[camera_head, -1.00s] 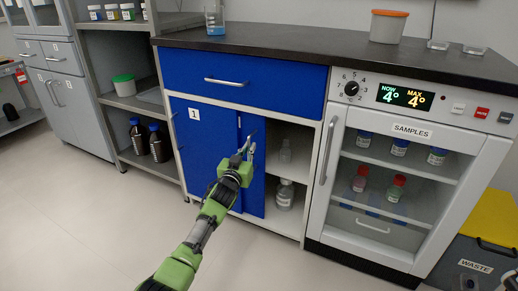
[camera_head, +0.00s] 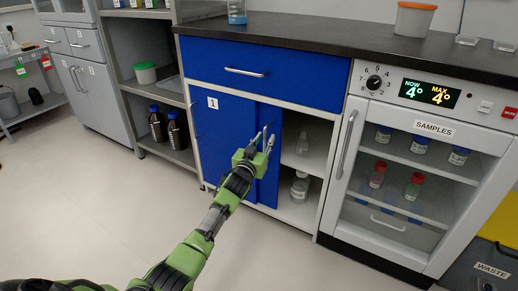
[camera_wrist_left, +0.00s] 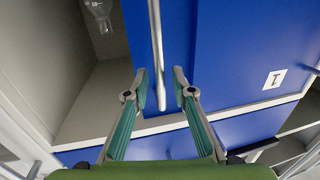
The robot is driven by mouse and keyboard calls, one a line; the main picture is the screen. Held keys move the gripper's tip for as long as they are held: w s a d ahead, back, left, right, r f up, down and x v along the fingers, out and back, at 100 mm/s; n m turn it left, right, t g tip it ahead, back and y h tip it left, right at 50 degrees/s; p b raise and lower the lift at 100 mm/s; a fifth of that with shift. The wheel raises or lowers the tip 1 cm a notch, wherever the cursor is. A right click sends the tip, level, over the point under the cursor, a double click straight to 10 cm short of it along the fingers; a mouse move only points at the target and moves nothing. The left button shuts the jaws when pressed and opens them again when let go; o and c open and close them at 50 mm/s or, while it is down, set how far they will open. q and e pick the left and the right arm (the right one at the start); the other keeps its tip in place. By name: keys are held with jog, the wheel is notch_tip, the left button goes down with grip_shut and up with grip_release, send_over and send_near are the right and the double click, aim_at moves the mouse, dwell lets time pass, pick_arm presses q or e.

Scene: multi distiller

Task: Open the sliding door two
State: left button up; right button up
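The sliding door two (camera_head: 268,178) is the blue panel right of the blue door marked 1 (camera_head: 222,135). It is pushed left, partly overlapped by door 1, and the right side of the cabinet stands open. Its upright metal handle (camera_wrist_left: 156,45) runs between the fingers of my left gripper (camera_wrist_left: 161,88) in the left wrist view. The fingers are spread, one on each side of the handle, with gaps visible. In the head view my left gripper (camera_head: 266,138) is in front of door two and hides part of it. My right gripper is not in view.
Glass bottles (camera_head: 299,187) stand inside the open compartment. A blue drawer (camera_head: 262,75) is above the doors, and a samples fridge (camera_head: 347,185) is to the right. Dark bottles (camera_head: 178,130) stand on the open shelves at left. The floor in front is clear.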

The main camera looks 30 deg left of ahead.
pick_arm(q)
jog(key=s+d, duration=0.1)
jog(key=s, duration=1)
jog(key=shift+s+d, duration=0.2)
jog(key=shift+d, duration=0.2)
